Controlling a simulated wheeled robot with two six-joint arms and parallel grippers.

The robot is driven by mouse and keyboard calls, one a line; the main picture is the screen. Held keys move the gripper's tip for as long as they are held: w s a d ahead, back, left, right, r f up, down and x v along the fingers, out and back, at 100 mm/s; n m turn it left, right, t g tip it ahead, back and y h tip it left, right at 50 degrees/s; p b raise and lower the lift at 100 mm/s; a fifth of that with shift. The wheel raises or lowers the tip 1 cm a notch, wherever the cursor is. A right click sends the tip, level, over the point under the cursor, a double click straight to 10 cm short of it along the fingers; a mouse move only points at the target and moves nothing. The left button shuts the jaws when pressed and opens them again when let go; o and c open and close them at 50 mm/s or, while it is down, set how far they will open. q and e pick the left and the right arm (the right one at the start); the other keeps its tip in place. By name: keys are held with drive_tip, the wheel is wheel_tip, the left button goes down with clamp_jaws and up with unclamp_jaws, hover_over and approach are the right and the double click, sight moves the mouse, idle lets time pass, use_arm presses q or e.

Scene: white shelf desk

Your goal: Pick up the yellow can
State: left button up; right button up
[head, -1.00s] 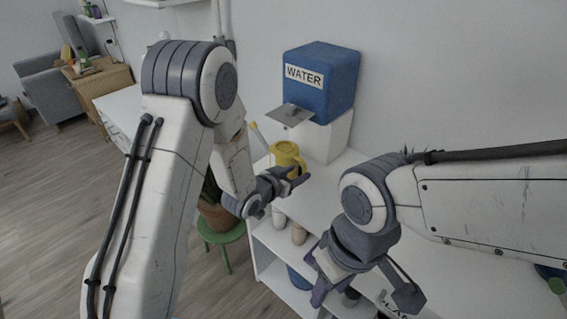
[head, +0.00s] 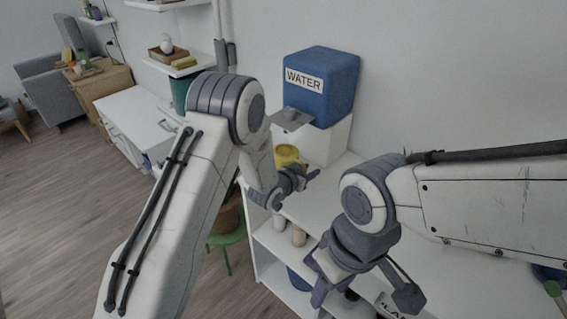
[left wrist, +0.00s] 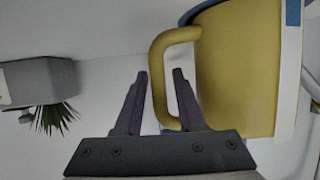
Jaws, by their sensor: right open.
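The yellow can (head: 288,154) stands on the white desk top below the blue WATER box, partly hidden by my left arm. In the left wrist view the yellow can (left wrist: 238,75) fills the right side, its loop handle (left wrist: 158,72) facing left. My left gripper (head: 309,181) is in front of the can. In the left wrist view its fingers (left wrist: 162,74) are apart, with the handle's upright part showing between their tips. I cannot tell whether they touch it. My right gripper (head: 362,297) is open and empty, low at the desk's front edge.
The blue WATER box (head: 325,88) stands on a white block against the wall, its grey tap plate (head: 291,118) jutting out above the can.

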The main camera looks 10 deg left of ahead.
use_arm(q)
clamp_jaws()
drive_tip(key=shift+r, duration=0.15)
idle(1.0)
